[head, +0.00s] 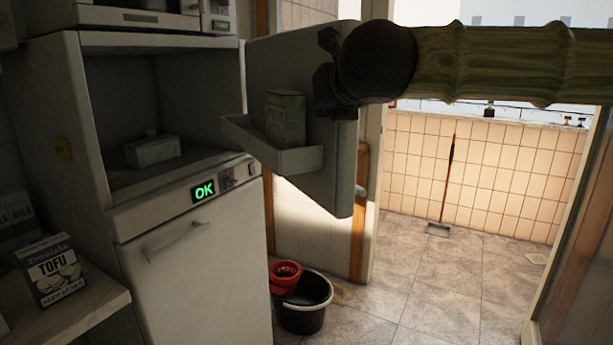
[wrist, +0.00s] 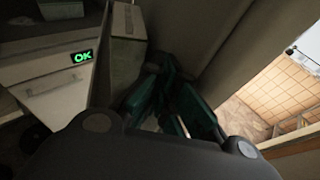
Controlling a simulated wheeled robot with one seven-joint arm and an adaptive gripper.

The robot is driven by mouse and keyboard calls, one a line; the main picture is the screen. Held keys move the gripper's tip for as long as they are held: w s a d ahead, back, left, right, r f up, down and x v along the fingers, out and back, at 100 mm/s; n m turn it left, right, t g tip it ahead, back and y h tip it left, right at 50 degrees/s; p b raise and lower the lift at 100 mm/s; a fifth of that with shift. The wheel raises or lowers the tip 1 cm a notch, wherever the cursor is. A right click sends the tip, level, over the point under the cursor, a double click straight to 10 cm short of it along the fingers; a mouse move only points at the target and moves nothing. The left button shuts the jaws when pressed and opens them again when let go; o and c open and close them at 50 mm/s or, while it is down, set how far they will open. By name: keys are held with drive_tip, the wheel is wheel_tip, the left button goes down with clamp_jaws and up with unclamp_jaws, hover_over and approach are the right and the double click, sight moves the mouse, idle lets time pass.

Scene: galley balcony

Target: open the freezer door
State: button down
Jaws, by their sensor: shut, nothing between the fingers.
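The freezer door (head: 340,150) stands wide open, swung out to the right of its compartment (head: 120,100). Its inner face shows, with a rack (head: 285,160) holding an upright carton (head: 286,118). My gripper (head: 327,75) is at the inner side of the door, right of the carton, with its fingers closed and empty. Whether it touches the door is unclear. In the wrist view my gripper's green-dark fingers (wrist: 178,118) are close together beside the carton (wrist: 125,55), with the door's grey panel (wrist: 190,40) behind them.
A lower door (head: 190,270) with a bar handle sits under the lit OK panel (head: 203,191). A small box (head: 152,150) lies in the compartment. A black bucket (head: 304,310) with a red pail stands on the floor.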

drive_tip(key=shift+d, duration=0.2)
drive_tip(key=w+d+n+y+p, duration=0.1)
drive_tip(key=w+d+p, duration=0.1)
drive_tip(key=d, duration=0.4)
drive_tip(key=shift+w+d+y+p, duration=0.3)
drive_tip(key=shift+w+p, duration=0.05)
drive_tip(key=shift+w, duration=0.3)
drive_tip(key=shift+d, duration=0.1)
drive_tip(key=w+d+n+y+p, duration=0.1)
drive_tip(key=w+d+p, duration=0.3)
drive_tip(key=d+p, duration=0.1)
drive_tip(key=shift+d+g, duration=0.4)
drive_tip(key=shift+d, duration=0.1)
